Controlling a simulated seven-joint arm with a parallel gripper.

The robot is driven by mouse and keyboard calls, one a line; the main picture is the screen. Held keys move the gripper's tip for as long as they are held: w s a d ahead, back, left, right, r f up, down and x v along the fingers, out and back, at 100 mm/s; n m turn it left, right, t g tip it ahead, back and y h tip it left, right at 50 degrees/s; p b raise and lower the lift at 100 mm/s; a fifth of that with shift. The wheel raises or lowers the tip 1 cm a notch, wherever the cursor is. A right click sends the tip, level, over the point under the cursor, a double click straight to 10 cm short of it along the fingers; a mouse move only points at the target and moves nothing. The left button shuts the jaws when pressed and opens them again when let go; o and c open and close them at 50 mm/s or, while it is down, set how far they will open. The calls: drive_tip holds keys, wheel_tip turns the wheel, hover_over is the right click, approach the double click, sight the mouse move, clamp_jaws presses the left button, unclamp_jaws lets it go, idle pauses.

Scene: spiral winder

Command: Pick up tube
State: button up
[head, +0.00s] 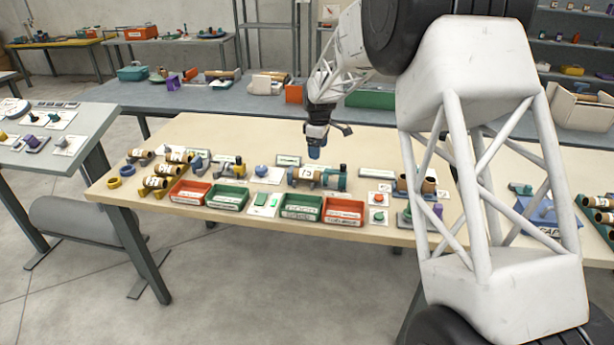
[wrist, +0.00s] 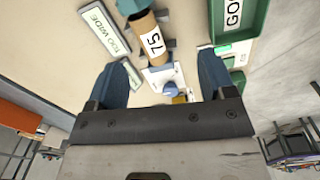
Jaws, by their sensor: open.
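Several brown cardboard tubes with white labels lie on the beige table. In the head view some rest on yellow holders at the left, such as the tube (head: 155,182), and one labelled tube (head: 305,174) lies in a blue-ended device at the middle. In the wrist view a tube marked 75 (wrist: 151,42) rests on grey supports, beyond the fingertips. My gripper (head: 315,152) is above the middle of the table, pointing down. In the wrist view its blue fingers (wrist: 163,72) stand apart with no tube between them.
Red and green trays, such as the green tray (head: 228,197), line the table's front edge. A "TOO WIDE" plaque (wrist: 104,32) lies beside the tube marked 75. A blue knob (wrist: 170,89) on a white plate shows between the fingers. The table's back left is clear.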

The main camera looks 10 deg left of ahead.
drive_tip(key=n, duration=0.2)
hover_over(305, 170)
wheel_tip(305, 170, down, 5)
drive_tip(key=shift+s+f, duration=0.1)
drive_tip(key=shift+f, duration=0.1)
drive_tip(key=shift+f, duration=0.1)
drive_tip(key=shift+f, duration=1.25)
drive_tip(key=shift+f, duration=2.55)
drive_tip(key=shift+c, duration=0.2)
drive_tip(key=c, duration=0.9)
